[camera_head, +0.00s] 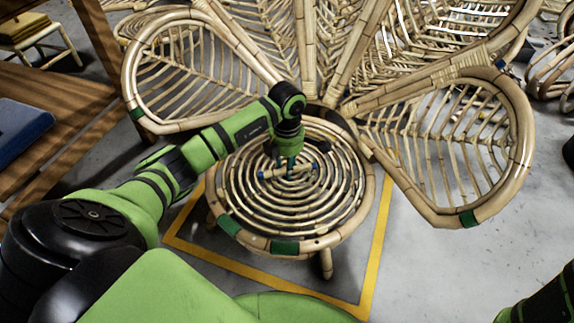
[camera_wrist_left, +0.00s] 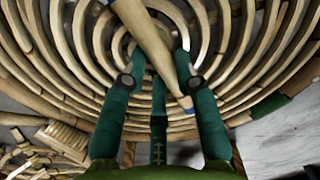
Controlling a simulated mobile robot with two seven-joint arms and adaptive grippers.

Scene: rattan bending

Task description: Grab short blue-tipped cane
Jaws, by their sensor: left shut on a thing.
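The short blue-tipped cane (camera_head: 302,171) is a pale stick lying nearly level across my left gripper's fingers, over the round spiral rattan seat (camera_head: 232,192). My left gripper (camera_head: 287,165) points down over the middle of the seat and is shut on the cane. In the left wrist view the cane (camera_wrist_left: 148,35) runs slanting between the dark green fingers (camera_wrist_left: 158,62), with its blue tip at the lower right. I cannot tell whether the cane still touches the seat. My right gripper is out of view.
Large petal-shaped rattan panels (camera_head: 478,208) with green bands fan out behind the seat. A wooden table (camera_head: 62,90) with a blue object (camera_head: 22,130) stands at left. A yellow line (camera_head: 377,240) frames the seat on grey floor. Open floor shows at lower right.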

